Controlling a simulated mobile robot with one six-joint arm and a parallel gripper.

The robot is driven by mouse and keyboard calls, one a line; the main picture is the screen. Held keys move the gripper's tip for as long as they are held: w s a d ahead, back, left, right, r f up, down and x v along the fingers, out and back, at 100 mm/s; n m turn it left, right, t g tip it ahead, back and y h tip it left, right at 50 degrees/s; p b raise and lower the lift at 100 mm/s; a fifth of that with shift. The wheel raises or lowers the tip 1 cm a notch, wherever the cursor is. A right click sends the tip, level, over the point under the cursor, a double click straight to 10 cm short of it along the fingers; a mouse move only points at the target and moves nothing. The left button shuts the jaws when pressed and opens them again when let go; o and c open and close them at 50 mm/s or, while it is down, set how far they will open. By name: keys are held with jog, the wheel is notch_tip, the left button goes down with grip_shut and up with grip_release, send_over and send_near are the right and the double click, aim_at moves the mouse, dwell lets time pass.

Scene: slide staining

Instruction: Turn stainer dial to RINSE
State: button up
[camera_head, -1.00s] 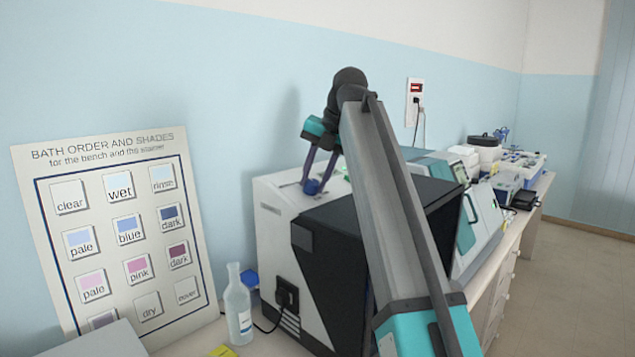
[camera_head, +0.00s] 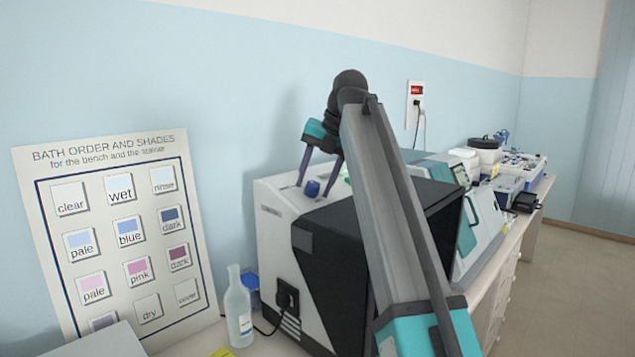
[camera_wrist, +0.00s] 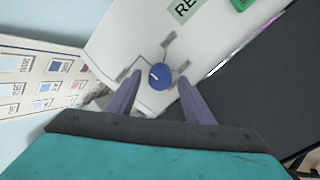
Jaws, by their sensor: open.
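Small grey marks surround the dial, too blurred to read. My gripper (camera_wrist: 159,75) is open, with a purple finger on either side of the dial and visible gaps between. In the head view my gripper (camera_head: 318,180) reaches down to the stainer top.
A shade chart (camera_head: 120,235) leans against the wall at left. A clear bottle (camera_head: 238,310) and a blue-capped container stand beside the stainer. A wall socket (camera_head: 414,103) is behind. More equipment fills the bench to the right. A green button (camera_wrist: 241,4) lies beyond the label.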

jog(key=shift+r, duration=0.1)
jog(key=p+v, duration=0.2)
jog(key=v, duration=1.1)
jog(key=shift+r, duration=0.25)
jog(key=shift+s, duration=0.1)
